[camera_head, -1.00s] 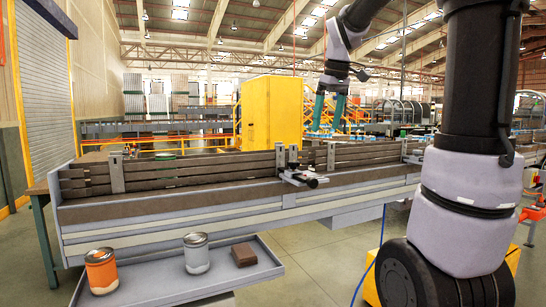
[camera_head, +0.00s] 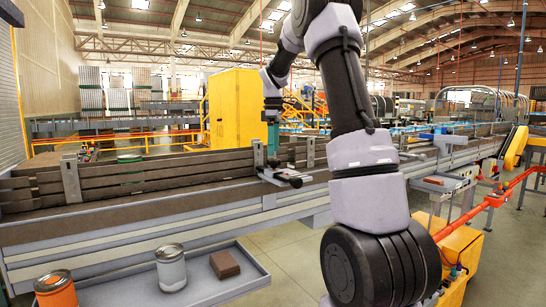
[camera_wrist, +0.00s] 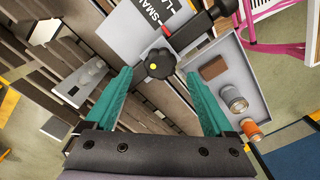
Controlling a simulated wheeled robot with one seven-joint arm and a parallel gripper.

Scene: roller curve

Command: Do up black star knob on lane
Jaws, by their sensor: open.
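The black star knob (camera_wrist: 156,64), with a yellow dot at its centre, shows in the wrist view on a fitting by the lane. My gripper (camera_wrist: 160,75) is open, with one teal finger on each side of the knob in that view. I see no clear contact, and the depth gap is hard to tell. In the head view my gripper (camera_head: 272,138) points down just above the clamp fitting (camera_head: 284,175) on the near side of the lane (camera_head: 130,175). The knob is small and hard to make out there.
A grey tray (camera_head: 225,290) below the lane holds an orange-labelled can (camera_head: 55,290), a grey can (camera_head: 171,268) and a brown block (camera_head: 225,264). A post bracket (camera_head: 70,178) stands on the lane's left. A black handle (camera_wrist: 215,18) juts out near the knob.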

